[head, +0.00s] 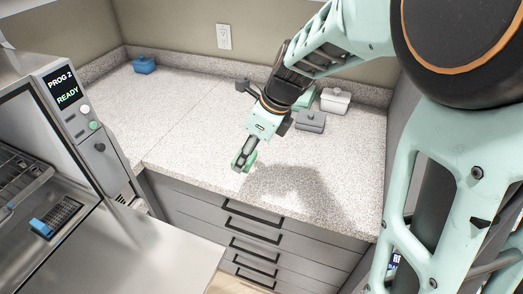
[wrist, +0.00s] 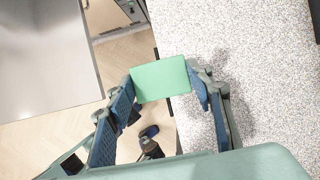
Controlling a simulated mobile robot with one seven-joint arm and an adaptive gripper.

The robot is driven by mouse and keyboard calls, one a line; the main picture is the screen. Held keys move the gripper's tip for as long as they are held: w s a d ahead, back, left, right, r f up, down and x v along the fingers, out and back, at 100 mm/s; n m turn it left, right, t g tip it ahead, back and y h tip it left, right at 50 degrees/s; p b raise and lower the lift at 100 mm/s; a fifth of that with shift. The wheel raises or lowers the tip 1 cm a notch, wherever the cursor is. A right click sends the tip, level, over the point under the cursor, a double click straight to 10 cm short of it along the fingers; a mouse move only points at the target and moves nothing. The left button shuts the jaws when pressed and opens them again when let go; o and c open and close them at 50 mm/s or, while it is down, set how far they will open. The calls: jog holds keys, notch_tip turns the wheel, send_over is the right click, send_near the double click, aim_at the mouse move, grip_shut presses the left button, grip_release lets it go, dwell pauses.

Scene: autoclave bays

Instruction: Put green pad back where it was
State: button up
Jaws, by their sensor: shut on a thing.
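The green pad (wrist: 160,79) is a flat, light green block held between the two fingers of my gripper (wrist: 161,84) in the wrist view. The fingers press on its left and right sides. In the head view my gripper (head: 242,161) hangs above the front part of the speckled counter (head: 190,120), and a green edge of the pad (head: 251,159) shows beside the fingers. In the wrist view the pad overlaps the counter's edge, with floor seen to the left. The place where the pad was before cannot be told from these frames.
A blue box (head: 144,64) stands back left. An autoclave (head: 75,105) is open at left, with a blue item (head: 40,227) inside.

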jog(key=w+d+f+p, duration=0.1)
jog(key=w+f, duration=0.3)
jog(key=w, duration=0.5)
send_over(257, 160)
jog(key=s, duration=0.1)
notch_tip(257, 160, down, 5)
jog(key=shift+r+p, duration=0.15)
jog(key=shift+p, duration=0.3)
jog(key=shift+w+f, duration=0.35)
jog(key=shift+f, duration=0.2)
jog(key=shift+w+f, duration=0.1)
jog(key=shift+f, duration=1.5)
jog(key=shift+f, duration=0.2)
jog(key=o, duration=1.2)
